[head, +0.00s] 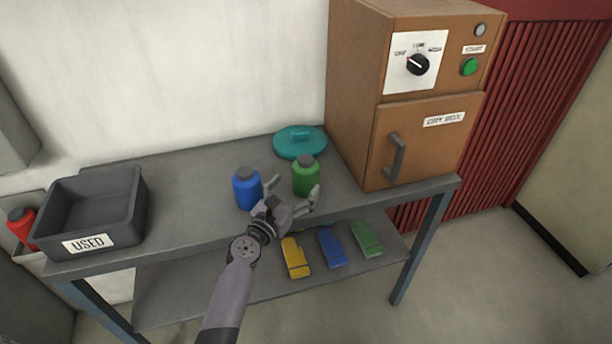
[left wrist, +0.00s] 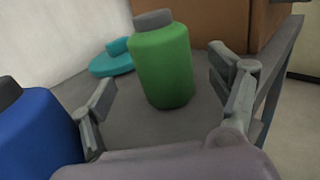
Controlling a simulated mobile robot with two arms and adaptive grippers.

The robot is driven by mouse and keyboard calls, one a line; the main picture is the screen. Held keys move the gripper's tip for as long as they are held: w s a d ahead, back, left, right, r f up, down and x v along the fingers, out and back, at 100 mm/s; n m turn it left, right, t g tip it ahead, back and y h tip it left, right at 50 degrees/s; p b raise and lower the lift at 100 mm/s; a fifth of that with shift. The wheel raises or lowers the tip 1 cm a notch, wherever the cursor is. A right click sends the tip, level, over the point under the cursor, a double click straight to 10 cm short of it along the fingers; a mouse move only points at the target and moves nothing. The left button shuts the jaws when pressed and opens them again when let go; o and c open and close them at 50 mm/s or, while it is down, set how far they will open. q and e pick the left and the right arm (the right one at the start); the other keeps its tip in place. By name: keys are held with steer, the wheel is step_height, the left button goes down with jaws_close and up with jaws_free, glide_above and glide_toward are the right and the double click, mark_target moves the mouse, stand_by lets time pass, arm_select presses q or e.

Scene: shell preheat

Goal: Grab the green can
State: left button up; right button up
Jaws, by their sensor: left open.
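The green can (head: 306,178) has a grey cap and stands upright on the grey table, right of a blue can (head: 246,190). My left gripper (head: 294,194) is open and reaches in from the front, close to the green can. In the left wrist view the green can (left wrist: 163,66) stands ahead, between and beyond the two open fingers (left wrist: 168,97), with nothing held. The blue can (left wrist: 38,130) is at the left edge of that view, just outside the left finger. My right gripper is not in view.
A teal lid (head: 300,143) lies behind the green can. The brown dry box (head: 425,145) stands to the right, and a dark bin marked USED (head: 128,215) at the left. Yellow, blue and green mitts lie on the lower shelf (head: 190,290). The table's left middle is clear.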

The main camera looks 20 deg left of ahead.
mark_target(306, 174)
arm_select(q)
steer(key=w, duration=0.3)
steer(key=w+d, duration=0.1)
steer(key=w, duration=0.2)
steer(key=shift+d+f+b, duration=0.1)
steer(key=shift+b, duration=0.2)
steer(key=shift+s, duration=0.1)
steer(key=shift+c, duration=0.2)
steer(key=c, duration=1.5)
